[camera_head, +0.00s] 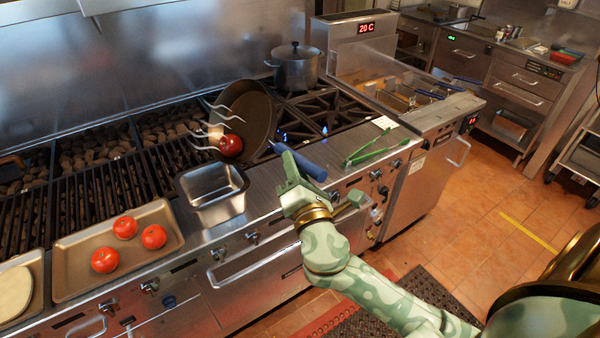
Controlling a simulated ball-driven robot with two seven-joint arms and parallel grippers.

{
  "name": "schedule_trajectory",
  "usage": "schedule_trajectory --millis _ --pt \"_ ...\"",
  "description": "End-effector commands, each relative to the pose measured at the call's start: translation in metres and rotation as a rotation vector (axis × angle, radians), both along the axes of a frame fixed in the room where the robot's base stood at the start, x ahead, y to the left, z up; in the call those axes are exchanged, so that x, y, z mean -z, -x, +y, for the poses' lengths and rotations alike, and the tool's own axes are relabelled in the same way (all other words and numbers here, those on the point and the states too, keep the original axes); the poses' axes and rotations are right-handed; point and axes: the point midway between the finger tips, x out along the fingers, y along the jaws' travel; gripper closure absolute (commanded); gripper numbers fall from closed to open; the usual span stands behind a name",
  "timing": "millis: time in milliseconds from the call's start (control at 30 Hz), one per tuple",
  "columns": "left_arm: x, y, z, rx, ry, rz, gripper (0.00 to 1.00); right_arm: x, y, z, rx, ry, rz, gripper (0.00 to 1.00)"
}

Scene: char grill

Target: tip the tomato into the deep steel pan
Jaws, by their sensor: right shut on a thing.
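A dark frying pan (250,115) is tilted steeply on its side over the right end of the grill. One red tomato (230,146) is at its lower left rim; I cannot tell whether it touches the rim. The deep steel pan (205,206) stands on the front ledge, in front of and slightly left of the tomato, and looks empty. My right gripper (293,174) is shut on the frying pan's blue handle (309,164), right of the deep steel pan. My left gripper is not in view.
A tan tray (75,276) with several tomatoes lies at left, beside another tray with a pale round item (14,292). Green tongs (376,146) lie on the right ledge. A lidded pot (295,70) stands at the back. Pale wavy wisps (222,112) show by the frying pan.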

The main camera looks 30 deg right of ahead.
Motion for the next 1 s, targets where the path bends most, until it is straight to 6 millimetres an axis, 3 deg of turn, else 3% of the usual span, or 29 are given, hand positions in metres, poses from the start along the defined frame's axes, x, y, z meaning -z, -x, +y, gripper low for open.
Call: schedule_trajectory --millis 100,467,733,1000 --pt "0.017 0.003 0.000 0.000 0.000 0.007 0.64 0.001 0.002 0.010 -0.001 0.117 -0.038 1.00" --pt "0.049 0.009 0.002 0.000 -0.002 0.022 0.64 0.005 0.012 0.046 0.002 0.490 -0.137 1.00" --pt "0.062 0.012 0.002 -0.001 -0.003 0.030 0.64 0.008 0.018 0.069 0.003 0.728 -0.201 1.00" --pt "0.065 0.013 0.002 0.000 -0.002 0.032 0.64 0.009 0.021 0.079 0.004 0.834 -0.230 1.00"
